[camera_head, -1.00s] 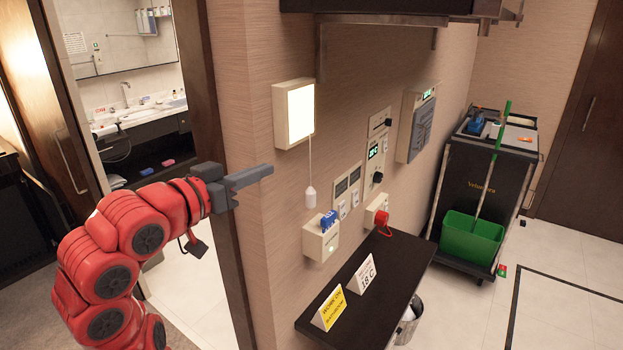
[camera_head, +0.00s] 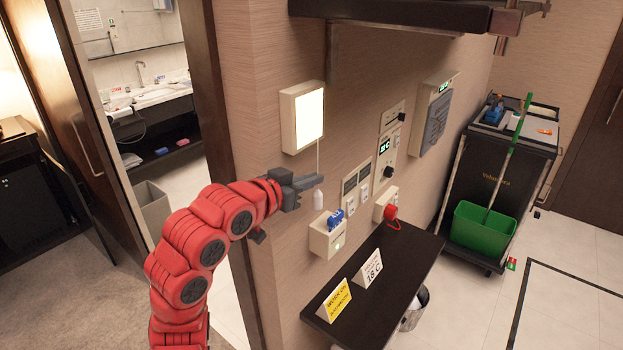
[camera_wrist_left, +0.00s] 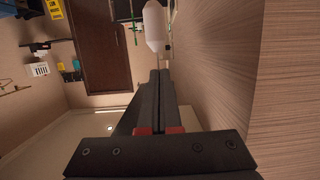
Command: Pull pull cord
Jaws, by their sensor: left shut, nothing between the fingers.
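The pull cord (camera_head: 318,157) hangs from the lit white wall box (camera_head: 303,117) and ends in a white pull knob (camera_head: 318,199). The knob also shows in the left wrist view (camera_wrist_left: 154,27), just beyond the fingertips. My left gripper (camera_head: 319,182) is shut and empty, with its tips beside the cord just above the knob in the head view. Whether the fingers touch the cord cannot be told. In the left wrist view the shut fingers (camera_wrist_left: 160,78) point towards the knob. My right gripper is out of view.
Below are a box with a blue switch (camera_head: 328,235), a red button (camera_head: 391,212) and a dark shelf (camera_head: 395,278) with two signs. A dark overhead shelf (camera_head: 400,14) juts out above. A cleaning cart (camera_head: 500,180) stands at the right.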

